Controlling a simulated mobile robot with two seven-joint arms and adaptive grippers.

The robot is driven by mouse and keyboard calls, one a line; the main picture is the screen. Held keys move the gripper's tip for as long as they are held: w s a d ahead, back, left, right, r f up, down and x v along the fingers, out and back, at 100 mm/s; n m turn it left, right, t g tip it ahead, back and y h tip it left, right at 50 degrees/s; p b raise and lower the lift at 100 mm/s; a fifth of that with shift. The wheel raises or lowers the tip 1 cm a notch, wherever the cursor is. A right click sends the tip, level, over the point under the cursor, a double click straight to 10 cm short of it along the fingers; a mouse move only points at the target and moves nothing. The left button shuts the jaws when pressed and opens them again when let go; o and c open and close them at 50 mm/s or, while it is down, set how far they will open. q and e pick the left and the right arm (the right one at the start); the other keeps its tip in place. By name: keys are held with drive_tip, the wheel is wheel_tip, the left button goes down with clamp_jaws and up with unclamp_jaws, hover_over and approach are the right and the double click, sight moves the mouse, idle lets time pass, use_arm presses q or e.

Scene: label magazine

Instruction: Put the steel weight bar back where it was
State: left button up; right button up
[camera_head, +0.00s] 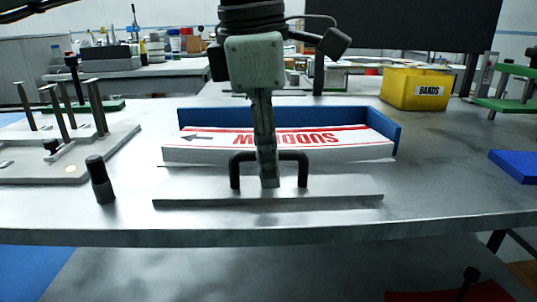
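The steel weight bar (335,192) is a long flat grey plate with a black U-shaped handle (303,170). It lies crosswise near the front of the steel table, in front of the label magazine. The magazine is a blue tray (396,138) holding a white stack of labels (350,147) with red print and a black arrow. My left gripper (267,183) points straight down at the middle of the handle. Its fingers show edge-on in front of the handle's crossbar, so their gap is hidden. My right gripper is not in view.
A dark upright knob (100,180) stands left of the bar. A grey plate with several posts (75,165) is at the left. A yellow BANDS bin (412,88) stands at the back right, and a blue block (515,165) at the right edge. The table right of the bar is clear.

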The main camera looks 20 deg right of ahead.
sight(259, 193)
use_arm(q)
drive_tip(key=shift+r, duration=0.15)
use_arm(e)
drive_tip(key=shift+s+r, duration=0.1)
